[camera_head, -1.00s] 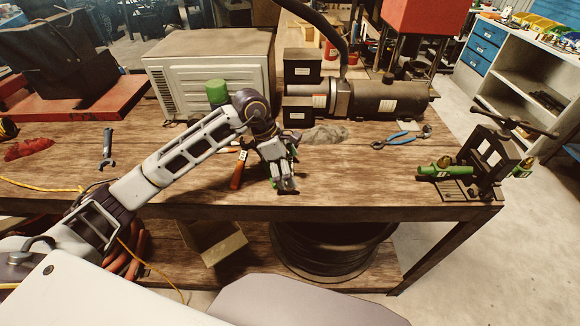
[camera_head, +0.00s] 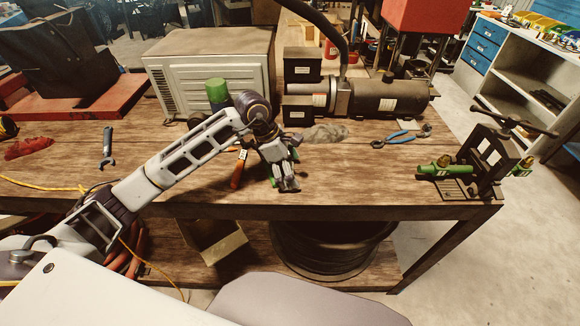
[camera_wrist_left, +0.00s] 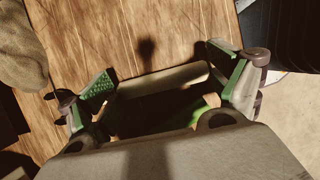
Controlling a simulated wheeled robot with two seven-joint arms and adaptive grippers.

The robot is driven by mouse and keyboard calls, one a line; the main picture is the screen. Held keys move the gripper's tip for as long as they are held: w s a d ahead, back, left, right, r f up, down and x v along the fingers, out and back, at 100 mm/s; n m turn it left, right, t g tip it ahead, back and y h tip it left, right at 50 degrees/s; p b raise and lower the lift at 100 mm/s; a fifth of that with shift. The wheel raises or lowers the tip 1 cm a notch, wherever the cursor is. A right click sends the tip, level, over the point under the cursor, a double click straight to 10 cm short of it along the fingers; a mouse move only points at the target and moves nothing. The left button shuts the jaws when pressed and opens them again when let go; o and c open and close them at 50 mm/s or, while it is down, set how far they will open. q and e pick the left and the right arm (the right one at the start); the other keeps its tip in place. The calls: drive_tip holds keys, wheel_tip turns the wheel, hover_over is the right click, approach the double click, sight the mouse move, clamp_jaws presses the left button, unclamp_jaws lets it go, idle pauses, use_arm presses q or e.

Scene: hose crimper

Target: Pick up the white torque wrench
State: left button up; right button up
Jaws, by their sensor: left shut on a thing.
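My left gripper (camera_head: 287,184) is low over the front part of the workbench, and its fingers point toward the front edge. In the left wrist view its green-padded fingers (camera_wrist_left: 165,84) stand apart, with a pale cylindrical bar (camera_wrist_left: 165,79) across between them. I take this bar to be the white torque wrench, held in the gripper; its ends are hidden by the fingers. In the head view the gripper hides it. Whether it touches the bench I cannot tell. My right gripper is not in view.
An orange-handled tool (camera_head: 239,169) lies just left of the gripper. A grey rag (camera_head: 325,134) lies behind it. Blue pliers (camera_head: 392,138) and the hose crimper (camera_head: 480,165) are to the right. A blue-grey wrench (camera_head: 107,147) lies at left. The bench's front edge (camera_head: 330,213) is close.

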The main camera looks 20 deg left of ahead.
use_arm(q)
drive_tip(key=shift+c, duration=0.3)
drive_tip(key=shift+r, duration=1.05)
wheel_tip(320, 180, up, 6)
drive_tip(key=shift+r+b, duration=0.1)
drive_tip(key=shift+b, duration=0.25)
drive_tip(key=shift+r, duration=0.85)
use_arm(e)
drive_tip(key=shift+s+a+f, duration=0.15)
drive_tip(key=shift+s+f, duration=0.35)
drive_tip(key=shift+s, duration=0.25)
